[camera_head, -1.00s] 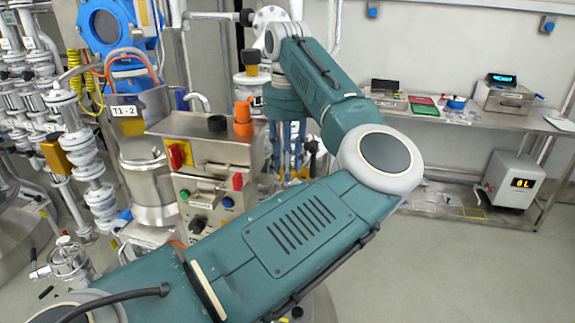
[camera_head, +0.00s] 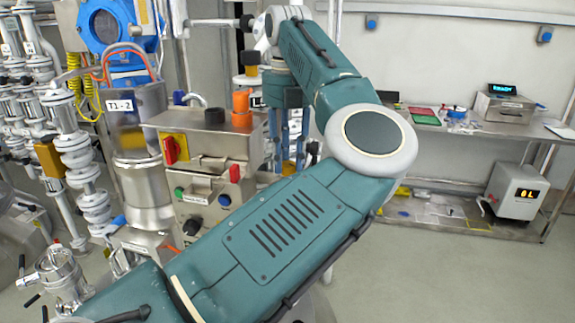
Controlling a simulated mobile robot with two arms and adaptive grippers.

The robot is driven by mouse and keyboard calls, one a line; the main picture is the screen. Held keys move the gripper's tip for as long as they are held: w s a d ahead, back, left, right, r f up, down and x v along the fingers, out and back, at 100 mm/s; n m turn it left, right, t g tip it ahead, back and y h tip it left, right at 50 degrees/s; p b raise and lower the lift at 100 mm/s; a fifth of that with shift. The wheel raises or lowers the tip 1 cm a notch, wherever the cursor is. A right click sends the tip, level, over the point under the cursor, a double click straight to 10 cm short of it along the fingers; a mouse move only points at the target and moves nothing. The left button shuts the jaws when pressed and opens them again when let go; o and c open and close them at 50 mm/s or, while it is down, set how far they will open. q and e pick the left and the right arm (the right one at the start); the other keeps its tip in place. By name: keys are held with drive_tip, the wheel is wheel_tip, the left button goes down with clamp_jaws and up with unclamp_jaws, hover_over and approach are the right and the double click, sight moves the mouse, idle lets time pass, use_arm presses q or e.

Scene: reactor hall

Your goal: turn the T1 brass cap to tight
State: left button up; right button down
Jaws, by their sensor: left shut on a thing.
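My left arm comes in from the lower left, bends at a big elbow and reaches back to the upper middle of the head view. My left gripper (camera_head: 249,52) is small at its far end, partly hidden by the wrist. It is shut at a small brass-coloured cap (camera_head: 251,71), which looks like the T1 brass cap, above a white flange. The fingertips and any marks on the cap are too small to make out. My right gripper is not in view.
A tank labelled T1-2 (camera_head: 119,105) and a steel control box (camera_head: 205,150) with red, green and black knobs stand left of my arm. White valve piping fills the far left. A steel bench (camera_head: 450,126) stands at the back right. Floor is free at lower right.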

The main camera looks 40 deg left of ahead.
use_arm(q)
drive_tip(key=m+b, duration=0.1)
drive_tip(key=m, duration=0.2)
drive_tip(key=shift+w+a+r+m+b, duration=0.1)
drive_tip(key=shift+r+m+b, duration=0.05)
drive_tip(key=shift+m+b, duration=0.25)
drive_tip(key=m+b, duration=0.1)
drive_tip(key=m, duration=0.1)
drive_tip(key=shift+m, duration=0.4)
drive_tip(key=m+b, duration=0.2)
drive_tip(key=m, duration=0.2)
drive_tip(key=shift+m, duration=0.7)
drive_tip(key=o, duration=0.9)
drive_tip(key=shift+o, duration=1.2)
drive_tip(key=shift+d, duration=0.2)
